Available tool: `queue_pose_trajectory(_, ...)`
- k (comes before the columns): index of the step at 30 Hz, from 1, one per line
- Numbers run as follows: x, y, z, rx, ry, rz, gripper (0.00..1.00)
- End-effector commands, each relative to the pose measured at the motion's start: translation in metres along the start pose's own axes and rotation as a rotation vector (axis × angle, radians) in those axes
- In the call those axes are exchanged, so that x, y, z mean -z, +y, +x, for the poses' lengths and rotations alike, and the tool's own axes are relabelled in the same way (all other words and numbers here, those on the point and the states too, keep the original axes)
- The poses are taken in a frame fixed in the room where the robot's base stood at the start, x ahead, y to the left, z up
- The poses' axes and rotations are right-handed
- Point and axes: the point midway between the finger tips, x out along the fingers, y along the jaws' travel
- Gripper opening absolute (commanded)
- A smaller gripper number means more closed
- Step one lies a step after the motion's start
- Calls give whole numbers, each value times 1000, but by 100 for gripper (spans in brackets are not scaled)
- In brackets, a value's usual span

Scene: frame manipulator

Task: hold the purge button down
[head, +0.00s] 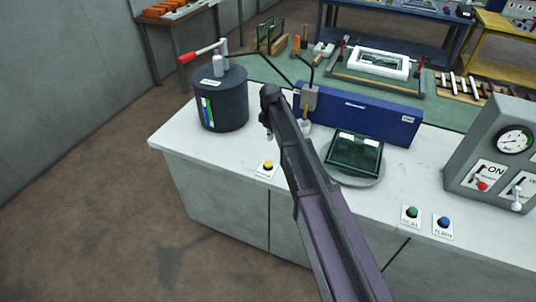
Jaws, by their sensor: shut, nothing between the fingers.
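A yellow button (268,165) sits on a small white plate near the front left edge of the white counter. Its label is too small to read, so I cannot tell whether it is the purge button. My arm reaches from the bottom of the view over the counter. My gripper (269,134) appears as a small dark tip below the arm's far end, above the yellow button in the picture. It is shut and empty, and partly hidden by my arm. A gap shows between the tip and the button; I see no contact.
A green button (412,211) and a blue button (444,221) sit at the front right. A dark canister (222,100) with a red-handled lever stands left. A dark green pane (354,153) lies on a round plate. A blue box (372,121) and grey control panel (490,150) stand nearby.

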Motion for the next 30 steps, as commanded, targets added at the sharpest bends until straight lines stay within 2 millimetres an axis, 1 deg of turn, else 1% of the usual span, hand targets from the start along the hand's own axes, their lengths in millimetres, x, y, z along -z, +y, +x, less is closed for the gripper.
queue_pose_trajectory(1, 8, 3, -4, 0, 0, -20, 0)
queue_pose_trajectory(3, 11, 3, -4, 0, 0, -36, 0)
queue_pose_trajectory(17, 9, 2, -1, 0, 0, -36, 0)
queue_pose_trajectory(23, 9, 3, 7, 0, 0, -35, 0)
queue_pose_trajectory(30, 9, 3, 23, 0, 0, -34, 0)
